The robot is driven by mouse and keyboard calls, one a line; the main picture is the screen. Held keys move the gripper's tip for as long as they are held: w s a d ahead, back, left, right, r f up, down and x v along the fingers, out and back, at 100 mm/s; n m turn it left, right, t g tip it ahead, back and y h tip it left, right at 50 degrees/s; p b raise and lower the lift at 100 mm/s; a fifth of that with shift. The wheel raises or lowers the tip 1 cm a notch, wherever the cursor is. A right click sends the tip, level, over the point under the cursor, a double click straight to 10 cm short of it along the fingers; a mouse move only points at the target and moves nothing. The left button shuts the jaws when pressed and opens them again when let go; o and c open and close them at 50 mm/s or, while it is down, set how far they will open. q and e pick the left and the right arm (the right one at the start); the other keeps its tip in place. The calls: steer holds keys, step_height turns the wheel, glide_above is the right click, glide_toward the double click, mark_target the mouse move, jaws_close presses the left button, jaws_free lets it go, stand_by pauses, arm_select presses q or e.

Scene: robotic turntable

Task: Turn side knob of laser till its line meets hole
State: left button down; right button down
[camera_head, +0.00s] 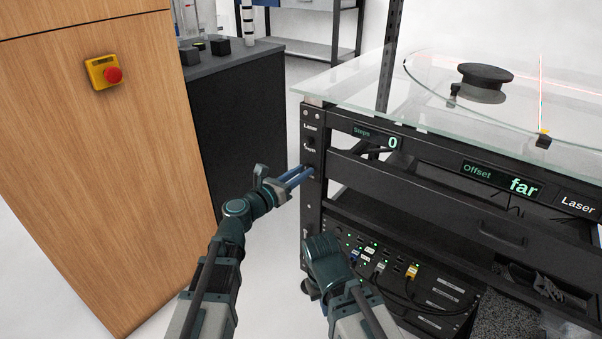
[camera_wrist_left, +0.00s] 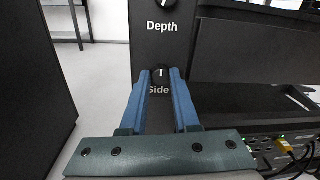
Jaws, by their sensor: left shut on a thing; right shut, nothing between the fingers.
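The side knob (camera_wrist_left: 160,76) is a small black knob with a near-upright white mark, above the word "Side" on the black rack panel. My left gripper (camera_head: 309,171) is shut on it; its blue fingertips (camera_wrist_left: 160,75) sit either side of the knob in the left wrist view. In the head view the fingers hide the knob. A thin red laser line (camera_head: 575,86) runs across the glass top, and a bright upright line (camera_head: 540,90) stands near a small yellow-topped part. I cannot make out the hole.
The Depth knob (camera_wrist_left: 163,3) is just above. The rack's displays read "Steps 0" (camera_head: 377,137) and "Offset far" (camera_head: 502,180). A black disc (camera_head: 485,74) stands on the glass top (camera_head: 370,85). A wooden cabinet (camera_head: 100,170) with a red button is at left.

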arm_select(q)
steer(key=shift+m, duration=0.3)
steer(key=m, duration=0.3)
steer(key=shift+r+m+p, duration=0.1)
steer(key=shift+m+p, duration=0.3)
steer(key=m, duration=0.5)
steer(key=shift+y+p, duration=0.3)
steer(key=shift+p, duration=0.05)
steer(key=shift+s+d+m+t+y+b, duration=0.1)
steer(key=shift+m+t+y+b, duration=0.2)
steer(key=shift+m, duration=4.45)
steer(key=shift+s+d+m+t+y+b, duration=0.15)
steer(key=shift+m+t+b, duration=0.2)
steer(key=shift+m, duration=4.45)
steer(key=shift+a+m+t+y+b, duration=0.15)
steer(key=shift+m+y+b, duration=0.2)
steer(key=shift+m, duration=4.4)
steer(key=shift+d, duration=0.1)
